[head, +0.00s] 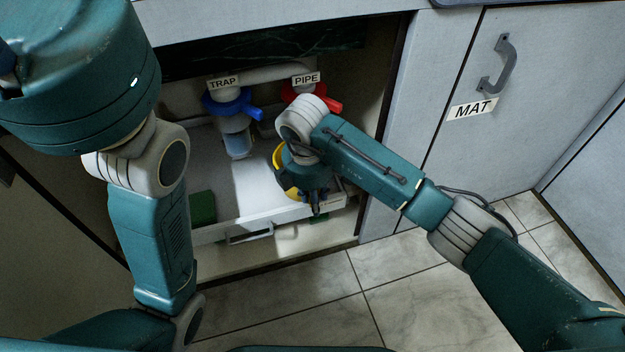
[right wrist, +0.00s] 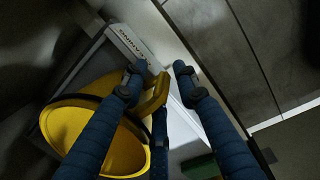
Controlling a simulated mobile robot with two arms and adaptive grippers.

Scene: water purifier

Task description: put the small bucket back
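The small yellow bucket (head: 278,157) shows in the head view as a thin yellow edge beside my right gripper (head: 315,195), at the right of the white tray in the open cabinet; most of it is hidden. In the right wrist view the bucket (right wrist: 75,125) looks open-mouthed, with a raised yellow handle or lip piece. My right gripper (right wrist: 160,78) has its fingers around that piece. Two fingertips stand apart and the third finger is partly behind the yellow piece. I cannot tell whether they grip it. My left gripper is out of view.
A white tray (head: 285,213) lies low in the cabinet. Above it hang a blue valve labelled TRAP (head: 227,102) and a red valve labelled PIPE (head: 328,103). A green block (head: 202,207) is at the tray's left. A closed door labelled MAT (head: 472,108) is at right.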

